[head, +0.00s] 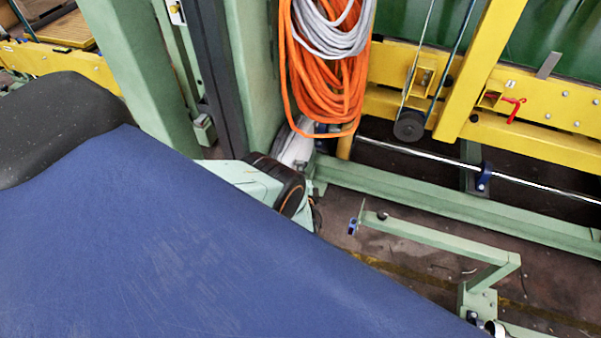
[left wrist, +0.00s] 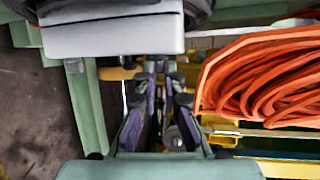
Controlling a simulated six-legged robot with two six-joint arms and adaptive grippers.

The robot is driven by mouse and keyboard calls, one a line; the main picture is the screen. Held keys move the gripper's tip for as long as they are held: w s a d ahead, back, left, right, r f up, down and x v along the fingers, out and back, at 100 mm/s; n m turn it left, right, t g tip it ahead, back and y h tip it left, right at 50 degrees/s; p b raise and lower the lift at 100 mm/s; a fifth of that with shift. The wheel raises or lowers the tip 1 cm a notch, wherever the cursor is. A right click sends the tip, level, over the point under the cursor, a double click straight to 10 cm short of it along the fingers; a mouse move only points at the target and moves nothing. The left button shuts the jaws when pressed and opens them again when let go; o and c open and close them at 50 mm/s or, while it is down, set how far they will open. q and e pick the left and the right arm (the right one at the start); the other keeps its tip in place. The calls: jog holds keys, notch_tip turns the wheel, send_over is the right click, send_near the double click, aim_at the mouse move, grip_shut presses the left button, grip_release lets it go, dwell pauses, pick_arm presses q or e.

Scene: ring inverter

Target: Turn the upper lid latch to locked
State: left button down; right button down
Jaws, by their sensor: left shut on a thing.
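My left gripper (left wrist: 160,88) shows in the left wrist view, with two dark fingers and purple pads reaching forward from a pale green base. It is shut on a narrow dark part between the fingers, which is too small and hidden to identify. I cannot make out the lid latch or its position. In the head view a large blue surface (head: 170,240) fills the lower left and hides much of the place. A pale green and black piece, perhaps a link of my left arm, shows past its edge, and my fingers cannot be made out there. My right gripper is not in view.
Coiled orange hose (head: 330,75) hangs by a green post, and it is close on the right in the left wrist view (left wrist: 255,85). A pale grey box (left wrist: 110,35) sits above the fingers. A yellow frame (head: 550,95) and a green bracket (head: 440,238) stand right.

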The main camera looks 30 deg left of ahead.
pick_arm(q)
jog(key=shift+s+a+f+n+t+y+b, duration=0.1)
jog(key=shift+a+f+n+t+y+b, duration=0.2)
jog(key=shift+n+t+y+b, duration=0.75)
jog(key=shift+m+g+h+b, duration=0.25)
jog(key=shift+m+b, duration=0.1)
jog(key=shift+m, duration=0.2)
jog(key=shift+r, duration=0.1)
jog(key=c, duration=1.5)
grip_release()
jog(key=shift+o, duration=0.2)
jog(key=shift+d, duration=0.15)
jog(key=shift+d, duration=0.1)
